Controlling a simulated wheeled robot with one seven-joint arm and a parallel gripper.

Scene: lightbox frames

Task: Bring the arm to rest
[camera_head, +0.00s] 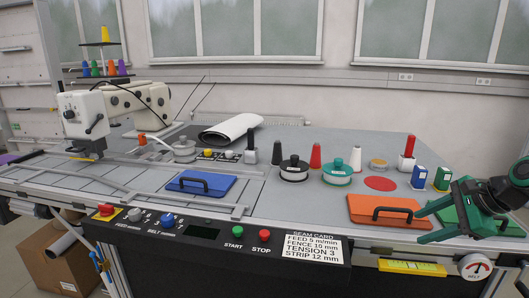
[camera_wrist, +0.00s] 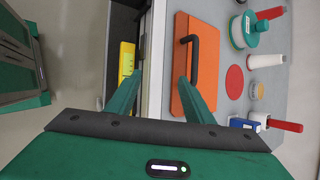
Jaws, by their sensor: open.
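My gripper (camera_head: 428,222) is green with a dark wrist and is at the right front of the table in the head view. Its two fingers are spread apart with nothing between them. In the wrist view my gripper (camera_wrist: 156,95) is open above the table's front edge, and its right finger overlaps the orange board. The orange board (camera_head: 372,206) with a black handle lies flat just left of my gripper in the head view. It also shows in the wrist view (camera_wrist: 183,60). A green board (camera_head: 460,216) is partly hidden behind my arm.
A sewing machine (camera_head: 135,103) stands at the left back. A blue board (camera_head: 210,184), colored cones, round tins and small boxes (camera_head: 419,176) stand on the table (camera_head: 320,200). A control panel (camera_head: 180,226) and a dial (camera_head: 475,267) line the front edge.

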